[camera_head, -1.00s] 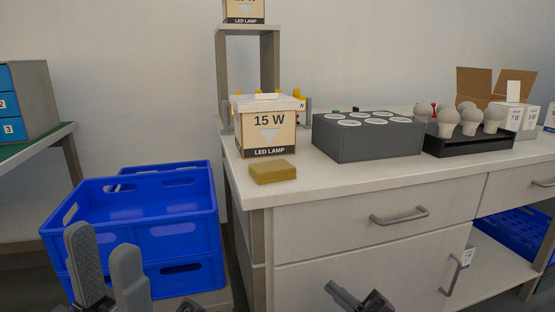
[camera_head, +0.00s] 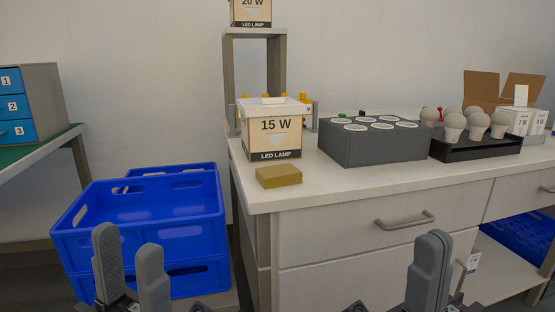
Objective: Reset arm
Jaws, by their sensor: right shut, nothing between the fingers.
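My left gripper (camera_head: 132,277) is at the bottom left, in front of the blue crates. Its two grey fingers stand upright and apart, with nothing between them. My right gripper (camera_head: 429,275) is at the bottom, in front of the white workbench's drawers. Its fingers are together and hold nothing. Both grippers are clear of the bench top and of the things on it.
Stacked blue crates (camera_head: 69,235) stand left of the workbench (camera_head: 335,185). On the bench are a 15 W lamp box (camera_head: 273,137), a yellow block (camera_head: 279,176), a grey socket block (camera_head: 372,148) and a black tray (camera_head: 475,149) of bulbs. Drawer handles (camera_head: 405,221) stick out.

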